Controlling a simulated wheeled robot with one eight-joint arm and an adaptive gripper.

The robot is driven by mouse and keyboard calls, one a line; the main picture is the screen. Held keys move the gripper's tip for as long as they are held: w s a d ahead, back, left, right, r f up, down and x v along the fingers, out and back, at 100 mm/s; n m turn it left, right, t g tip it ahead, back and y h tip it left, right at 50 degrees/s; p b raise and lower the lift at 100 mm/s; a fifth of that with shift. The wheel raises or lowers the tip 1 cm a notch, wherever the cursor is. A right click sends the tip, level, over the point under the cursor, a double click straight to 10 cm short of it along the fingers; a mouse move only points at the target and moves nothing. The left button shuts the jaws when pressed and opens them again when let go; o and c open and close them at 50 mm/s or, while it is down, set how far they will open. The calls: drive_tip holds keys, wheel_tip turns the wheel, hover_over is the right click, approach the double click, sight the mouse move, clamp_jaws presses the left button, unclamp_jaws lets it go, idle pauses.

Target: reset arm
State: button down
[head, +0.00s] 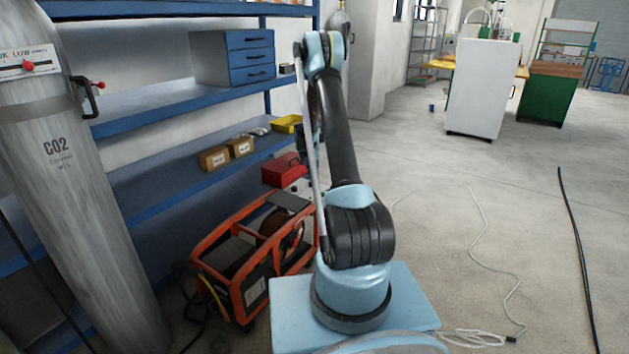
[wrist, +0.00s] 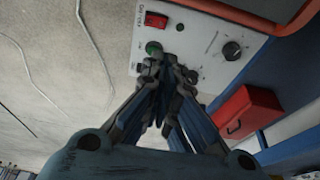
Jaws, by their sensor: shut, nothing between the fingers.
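My arm stands raised in the head view, its upper links folded down beside the shelf. My gripper (wrist: 168,66) shows in the wrist view with its fingertips together and nothing between them. Its tips appear in front of a light control panel (wrist: 205,50) with a red switch, a green button and a black knob; I cannot tell whether they touch it. In the head view the gripper is mostly hidden behind my arm.
An orange-framed machine (head: 245,255) stands on the floor left of my arm. A blue shelf (head: 165,105) holds drawers (head: 250,57), small boxes (head: 226,153) and a red toolbox (head: 283,170). A CO2 cylinder (head: 75,190) stands at left. Cables (head: 575,240) lie on the open floor at right.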

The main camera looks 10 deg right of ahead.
drive_tip(key=shift+r, duration=0.2)
drive_tip(key=s+a+r+n, duration=0.1)
drive_tip(key=s+r, duration=0.5)
drive_tip(key=r, duration=0.2)
drive_tip(key=s+r+n, duration=0.1)
drive_tip(key=s+r, duration=0.5)
drive_tip(key=r, duration=0.2)
drive_tip(key=s+a+r+n+y, duration=0.1)
drive_tip(key=s+r, duration=0.4)
drive_tip(key=s, duration=0.3)
drive_tip(key=s+r+n, duration=0.1)
drive_tip(key=s+r, duration=0.4)
drive_tip(key=s, duration=0.3)
drive_tip(key=s+a+r+n, duration=0.1)
drive_tip(key=s+n, duration=0.1)
drive_tip(key=s, duration=1.6)
drive_tip(key=s+f+n, duration=0.1)
drive_tip(key=s+f, duration=0.2)
drive_tip(key=s, duration=0.4)
drive_tip(key=s+a+f+n+y, duration=0.1)
drive_tip(key=s+f, duration=0.3)
drive_tip(key=s, duration=0.4)
drive_tip(key=shift+a+n, duration=0.2)
drive_tip(key=shift+n, duration=0.2)
